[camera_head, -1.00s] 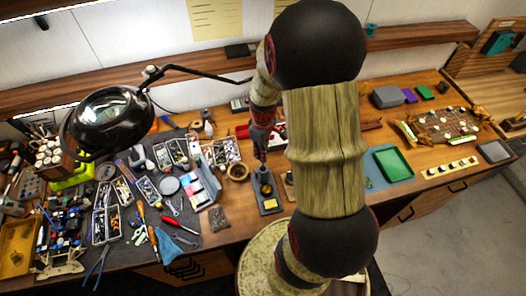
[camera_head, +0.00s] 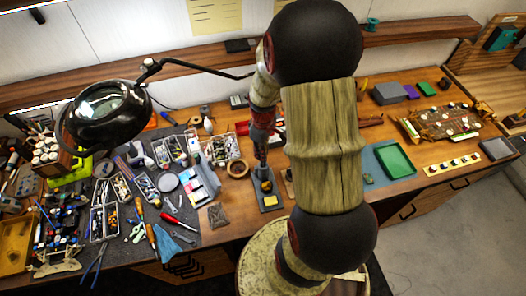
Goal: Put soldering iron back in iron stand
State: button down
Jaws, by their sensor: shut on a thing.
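The iron stand (camera_head: 270,208) is a small blue-grey base with a yellow sponge, on the bench near its front edge at the middle of the picture. My gripper (camera_head: 261,160) points down just above the back of the stand, at its holder. It is small and partly dark in this view. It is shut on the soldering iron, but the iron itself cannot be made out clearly. I cannot tell whether the iron's tip is inside the holder or above it.
A brown ring-shaped dish (camera_head: 237,169) stands left of the stand. A magnifier lamp (camera_head: 104,112) overhangs the cluttered tools on the left. A green tray (camera_head: 396,175) lies to the right. My arm hides the bench just right of the stand.

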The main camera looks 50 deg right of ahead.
jog(key=shift+f+b, duration=1.35)
jog(key=shift+f, duration=0.75)
jog(key=c, duration=1.7)
grip_release()
jog(key=shift+o, duration=0.4)
jog(key=o, duration=0.4)
jog(key=shift+r, duration=0.1)
jog(key=shift+r+p, duration=3.15)
jog(key=shift+r, duration=1.3)
